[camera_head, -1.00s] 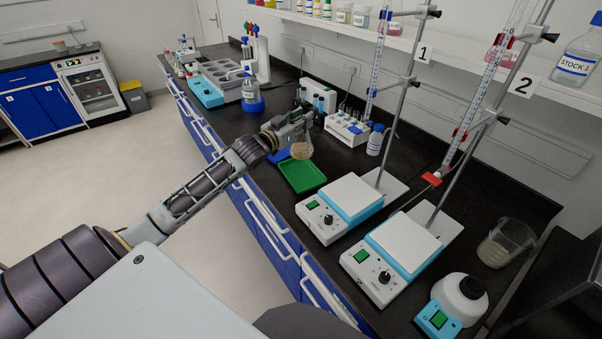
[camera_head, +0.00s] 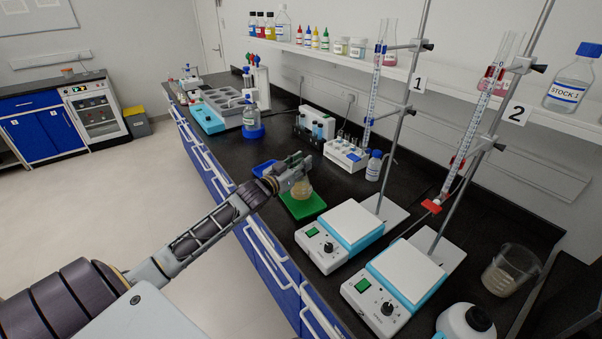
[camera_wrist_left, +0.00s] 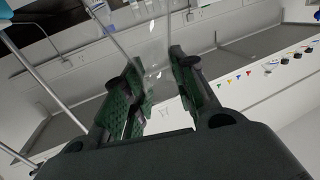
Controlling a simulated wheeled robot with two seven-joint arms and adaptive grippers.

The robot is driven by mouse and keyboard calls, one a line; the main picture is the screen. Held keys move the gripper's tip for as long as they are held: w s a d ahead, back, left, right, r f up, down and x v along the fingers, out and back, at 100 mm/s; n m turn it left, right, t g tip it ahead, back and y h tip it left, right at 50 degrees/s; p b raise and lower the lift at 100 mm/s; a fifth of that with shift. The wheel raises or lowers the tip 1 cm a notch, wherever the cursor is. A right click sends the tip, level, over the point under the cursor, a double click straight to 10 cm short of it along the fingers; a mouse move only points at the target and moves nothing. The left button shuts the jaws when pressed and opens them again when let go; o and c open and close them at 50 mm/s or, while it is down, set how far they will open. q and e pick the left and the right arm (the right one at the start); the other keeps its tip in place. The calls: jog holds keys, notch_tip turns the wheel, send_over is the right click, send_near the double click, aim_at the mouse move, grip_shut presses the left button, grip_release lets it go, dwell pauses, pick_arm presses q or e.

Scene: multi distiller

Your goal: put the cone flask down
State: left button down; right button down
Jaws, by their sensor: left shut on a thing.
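The cone flask (camera_head: 303,188) is small and clear, with a tan content low in it. In the head view it is at my left gripper (camera_head: 297,172), over the green tray (camera_head: 308,207). I cannot tell whether its base touches the tray. My left gripper is shut on the flask's upper part. In the left wrist view, clear glass (camera_wrist_left: 155,65) shows between the two green-padded fingers (camera_wrist_left: 160,88). The gripper hides part of the flask in the head view. My right gripper is not in view.
A blue tray (camera_head: 263,168) lies just behind the green one. Hotplate 1 (camera_head: 344,224) and hotplate 2 (camera_head: 408,268) stand to the right with burette stands. A tube rack (camera_head: 346,155) and a white bottle (camera_head: 374,167) stand behind. A beaker (camera_head: 508,270) is at the far right.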

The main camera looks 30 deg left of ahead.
aim_at(301, 178)
pick_arm(q)
notch_tip(301, 178, down, 3)
jog(key=shift+f, duration=0.45)
jog(key=c, duration=1.5)
grip_release()
jog(key=o, duration=0.4)
jog(key=shift+c, duration=0.2)
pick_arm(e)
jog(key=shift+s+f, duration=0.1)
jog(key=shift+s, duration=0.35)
